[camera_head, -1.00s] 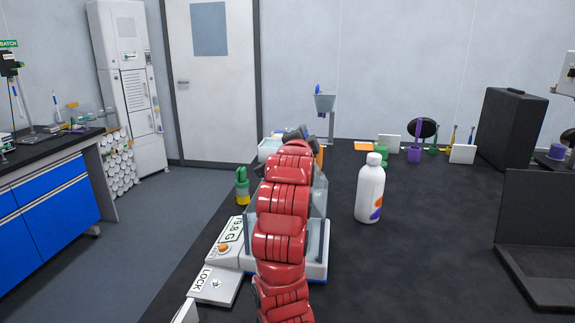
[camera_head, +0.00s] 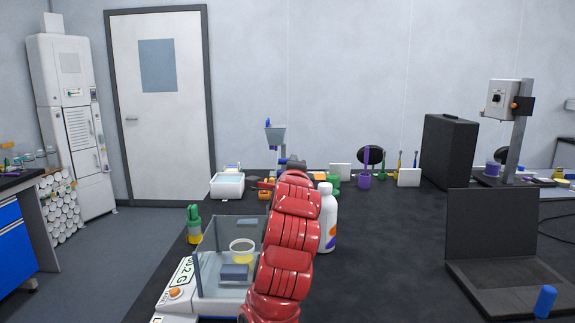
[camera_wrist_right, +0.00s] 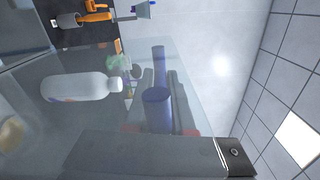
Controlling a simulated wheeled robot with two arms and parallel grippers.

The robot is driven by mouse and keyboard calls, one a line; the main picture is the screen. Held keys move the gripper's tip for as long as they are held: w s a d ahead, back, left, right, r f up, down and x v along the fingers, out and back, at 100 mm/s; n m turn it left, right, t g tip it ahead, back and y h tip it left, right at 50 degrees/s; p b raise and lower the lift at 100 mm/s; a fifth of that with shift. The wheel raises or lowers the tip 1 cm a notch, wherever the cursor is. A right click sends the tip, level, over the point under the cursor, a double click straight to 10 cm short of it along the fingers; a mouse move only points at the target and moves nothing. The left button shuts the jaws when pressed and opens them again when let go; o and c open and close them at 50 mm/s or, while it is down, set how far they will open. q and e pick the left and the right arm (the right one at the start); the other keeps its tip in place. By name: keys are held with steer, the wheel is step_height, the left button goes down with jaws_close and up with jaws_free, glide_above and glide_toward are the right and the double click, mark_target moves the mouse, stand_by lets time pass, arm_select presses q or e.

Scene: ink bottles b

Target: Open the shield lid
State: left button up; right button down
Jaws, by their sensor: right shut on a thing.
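The balance (camera_head: 175,293) stands at the table's left front edge, with a clear box-shaped shield (camera_head: 215,235) over its pan. A yellow-banded dish (camera_head: 242,251) and a dark block (camera_head: 234,272) show inside the shield. My red right arm covers the shield's right side. My right gripper (camera_head: 292,163) is beyond and above the shield, small and partly hidden by the arm. In the right wrist view it is shut around a blue cylindrical knob (camera_wrist_right: 156,110), seen through a clear panel that appears to be the lid. My left gripper is out of view.
A white bottle (camera_head: 328,222) stands close right of my arm. A green-topped bottle (camera_head: 194,225) is left of the shield, and a white tub (camera_head: 227,187) is behind it. The table between is mostly clear.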

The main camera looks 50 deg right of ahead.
stand_by(0.3)
steer(key=c, duration=0.8)
jaws_free()
steer(key=v, duration=0.5)
steer(key=shift+w, duration=0.1)
steer(key=b+v, duration=0.6)
steer(key=v, duration=0.6)
steer(key=shift+s+a+b, duration=0.2)
steer(key=shift+s+b, duration=0.05)
steer(key=shift+b, duration=0.05)
